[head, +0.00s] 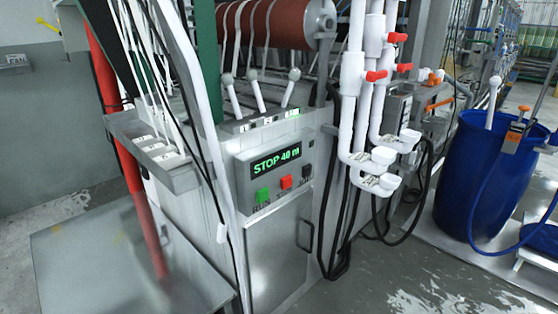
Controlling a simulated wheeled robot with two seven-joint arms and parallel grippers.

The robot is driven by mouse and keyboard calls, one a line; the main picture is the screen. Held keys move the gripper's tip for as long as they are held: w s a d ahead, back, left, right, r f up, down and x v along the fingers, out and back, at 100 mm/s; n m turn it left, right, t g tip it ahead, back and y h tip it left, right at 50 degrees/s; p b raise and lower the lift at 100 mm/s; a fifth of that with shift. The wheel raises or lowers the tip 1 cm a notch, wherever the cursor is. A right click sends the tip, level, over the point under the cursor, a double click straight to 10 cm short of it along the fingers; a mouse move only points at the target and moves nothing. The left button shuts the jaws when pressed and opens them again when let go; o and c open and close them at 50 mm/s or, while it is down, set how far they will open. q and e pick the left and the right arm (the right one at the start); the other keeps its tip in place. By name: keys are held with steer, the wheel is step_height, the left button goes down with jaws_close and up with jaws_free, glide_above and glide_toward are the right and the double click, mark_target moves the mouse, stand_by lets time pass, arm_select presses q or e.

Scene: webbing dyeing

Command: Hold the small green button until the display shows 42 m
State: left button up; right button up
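A grey control box (243,173) stands in the middle of the head view. Its display (276,160) shows "STOP 40 m" in green. Below the display are a small green button (262,195) at the left, marked RUN, a red button (286,182) in the middle and a black button (306,170) at the right. The lettering under the red and black buttons is too small to read surely. Nothing touches the green button. Neither of my grippers is in this view.
White pipes with red valve handles (375,75) stand right of the box. A blue barrel (476,182) with a hose is farther right. Levers with pale knobs (250,75) rise above the box. A low metal surface (90,270) lies at front left. Space before the buttons is clear.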

arm_select(q)
jaws_close()
stand_by(1.3)
